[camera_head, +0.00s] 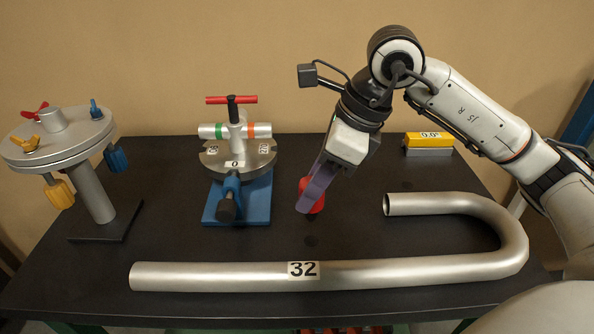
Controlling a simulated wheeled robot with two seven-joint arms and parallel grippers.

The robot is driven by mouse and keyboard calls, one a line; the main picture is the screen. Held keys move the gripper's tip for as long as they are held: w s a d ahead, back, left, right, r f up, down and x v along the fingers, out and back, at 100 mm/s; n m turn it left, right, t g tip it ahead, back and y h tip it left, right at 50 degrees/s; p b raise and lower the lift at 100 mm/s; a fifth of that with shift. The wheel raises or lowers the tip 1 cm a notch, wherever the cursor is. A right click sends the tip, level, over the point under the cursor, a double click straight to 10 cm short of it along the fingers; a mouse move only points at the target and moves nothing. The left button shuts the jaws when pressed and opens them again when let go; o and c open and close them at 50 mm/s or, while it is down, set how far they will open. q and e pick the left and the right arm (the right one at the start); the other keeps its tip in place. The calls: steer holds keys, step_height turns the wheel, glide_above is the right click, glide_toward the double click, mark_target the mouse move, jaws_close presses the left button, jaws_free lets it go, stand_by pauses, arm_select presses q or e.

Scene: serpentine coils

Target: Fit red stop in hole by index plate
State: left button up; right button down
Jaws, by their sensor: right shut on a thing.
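My right gripper (306,204) is shut on the red stop (317,200) and holds it above the middle of the black table. The purple fingers hide part of the stop. A small dark spot (311,241) lies on the table just below it; I cannot tell whether it is a hole or a shadow. Left of the gripper, a silver round plate (262,161) with number labels, "0" at its front, sits on a blue base (252,205). I cannot tell for sure that it is the index plate. My left gripper is not in view.
A bent steel pipe (400,270) labelled "32" lies along the front and curves round at right. A grey round stand (92,190) with red, yellow and blue pieces stands at left. A yellow gauge (429,139) reading 0.0° sits at the back right.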

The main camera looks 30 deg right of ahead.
mark_target(317, 214)
steer(key=shift+s+f+b, duration=0.15)
steer(key=shift+f+b, duration=0.45)
steer(key=shift+f, duration=0.15)
steer(key=shift+s+f+b, duration=0.15)
steer(key=shift+f+b, duration=0.45)
steer(key=shift+f, duration=0.1)
steer(key=shift+f+b, duration=0.3)
steer(key=shift+f, duration=0.35)
steer(key=shift+f+b, duration=0.15)
steer(key=shift+b, duration=0.15)
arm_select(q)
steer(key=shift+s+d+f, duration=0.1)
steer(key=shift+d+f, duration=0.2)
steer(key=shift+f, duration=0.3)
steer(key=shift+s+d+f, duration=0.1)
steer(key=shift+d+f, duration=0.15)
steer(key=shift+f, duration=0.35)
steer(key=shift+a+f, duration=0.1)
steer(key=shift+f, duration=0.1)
arm_select(e)
steer(key=shift+f, duration=0.1)
steer(key=shift+f+b, duration=0.45)
steer(key=shift+b, duration=0.1)
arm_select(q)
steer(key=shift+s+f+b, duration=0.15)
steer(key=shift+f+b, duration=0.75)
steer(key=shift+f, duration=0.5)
arm_select(e)
steer(key=shift+f, duration=1)
